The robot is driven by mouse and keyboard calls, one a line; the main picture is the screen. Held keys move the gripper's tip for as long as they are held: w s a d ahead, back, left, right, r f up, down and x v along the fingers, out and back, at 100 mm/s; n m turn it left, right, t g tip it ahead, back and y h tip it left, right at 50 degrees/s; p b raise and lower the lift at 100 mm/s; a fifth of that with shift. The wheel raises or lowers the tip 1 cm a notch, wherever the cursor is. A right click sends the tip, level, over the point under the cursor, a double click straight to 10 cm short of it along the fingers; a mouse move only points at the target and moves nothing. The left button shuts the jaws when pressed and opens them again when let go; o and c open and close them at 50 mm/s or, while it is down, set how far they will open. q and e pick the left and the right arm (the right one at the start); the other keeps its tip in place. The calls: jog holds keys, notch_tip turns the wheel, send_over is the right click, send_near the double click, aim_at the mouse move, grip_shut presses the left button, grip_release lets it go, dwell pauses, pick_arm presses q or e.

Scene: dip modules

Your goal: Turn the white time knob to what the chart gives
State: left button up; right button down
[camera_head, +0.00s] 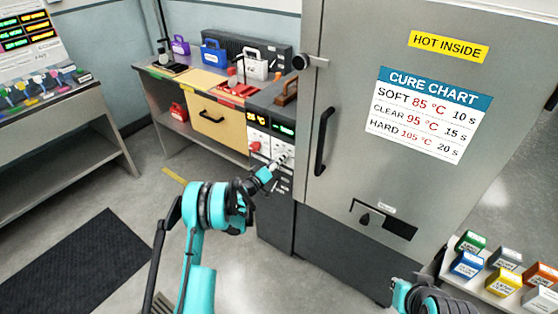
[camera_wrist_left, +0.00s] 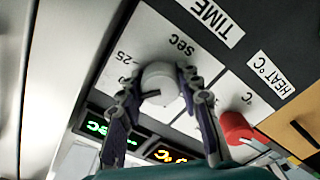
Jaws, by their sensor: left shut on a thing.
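The white time knob (camera_wrist_left: 160,84) sits on a white panel marked TIME and SEC, upside down in the left wrist view. My left gripper (camera_wrist_left: 160,74) is shut on it, one finger on each side. In the head view the left gripper (camera_head: 274,165) reaches the panel and largely hides the knob. The cure chart (camera_head: 428,115) on the oven door reads soft 85 °C 10 s, clear 95 °C 15 s, hard 105 °C 20 s. A green display (camera_wrist_left: 97,128) is lit; I cannot read its value surely.
The red heat knob (camera_wrist_left: 237,127) is close beside my left finger; it also shows in the head view (camera_head: 255,147). An orange display (camera_wrist_left: 166,155) is lit. The grey oven door (camera_head: 340,60) with its black handle (camera_head: 324,140) stands right of the panel. Colored boxes (camera_head: 468,264) stand lower right.

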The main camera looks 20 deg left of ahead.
pick_arm(q)
jog(key=shift+f, duration=0.1)
dwell(0.3)
jog(key=o, duration=1.2)
jog(key=v, duration=1.2)
